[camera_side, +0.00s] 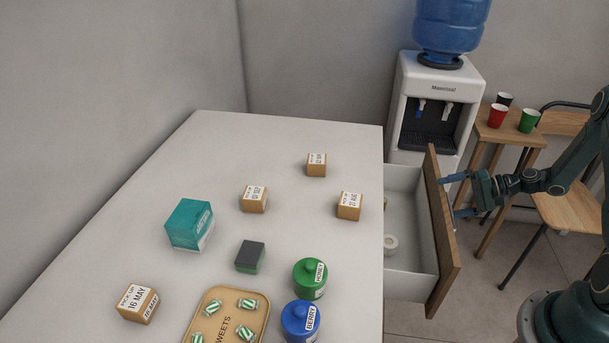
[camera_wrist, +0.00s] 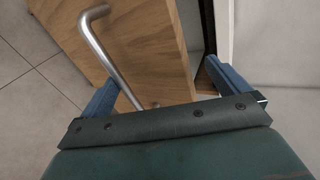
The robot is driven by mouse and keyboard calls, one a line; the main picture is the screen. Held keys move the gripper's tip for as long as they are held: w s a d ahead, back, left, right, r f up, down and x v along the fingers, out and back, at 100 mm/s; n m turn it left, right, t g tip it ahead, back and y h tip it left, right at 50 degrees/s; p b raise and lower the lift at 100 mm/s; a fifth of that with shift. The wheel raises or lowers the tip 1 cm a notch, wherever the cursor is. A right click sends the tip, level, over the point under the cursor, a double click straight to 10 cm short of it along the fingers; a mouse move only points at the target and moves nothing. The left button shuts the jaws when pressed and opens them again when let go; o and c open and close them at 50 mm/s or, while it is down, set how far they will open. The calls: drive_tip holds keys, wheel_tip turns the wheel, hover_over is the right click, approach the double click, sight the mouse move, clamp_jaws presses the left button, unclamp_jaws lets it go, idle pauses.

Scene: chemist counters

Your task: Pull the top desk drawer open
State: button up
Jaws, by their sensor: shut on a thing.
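The top desk drawer (camera_side: 407,215) stands well open at the right side of the white desk, its wooden front (camera_side: 437,250) out from the desk edge. A steel bar handle (camera_wrist: 112,60) is on the drawer front in the wrist view. My gripper (camera_side: 449,197) is at the outer face of the front, its blue fingers spread at the handle. The wrist view shows the handle bar beside the left finger and the wooden front between the fingers. My gripper is shut on the handle; the exact contact is hard to see.
In the drawer lies a white roll (camera_side: 390,244). The desk top (camera_side: 300,210) carries small boxes, a teal box (camera_side: 189,222), green (camera_side: 310,277) and blue (camera_side: 300,321) jars and a sweets tray (camera_side: 206,310). A water cooler (camera_side: 435,105) and a small table with cups (camera_side: 510,132) stand behind.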

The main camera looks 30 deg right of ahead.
wheel_tip(320, 180, up, 11)
drive_tip(key=w+a+n+t+y, duration=0.1)
drive_tip(key=a+y, duration=0.1)
drive_tip(key=shift+w+r+t, duration=0.15)
drive_tip(key=shift+r+t, duration=0.05)
drive_tip(key=shift+t, duration=0.2)
drive_tip(key=shift+r, duration=0.6)
drive_tip(key=c, duration=1.1)
drive_tip(key=shift+r, duration=1.3)
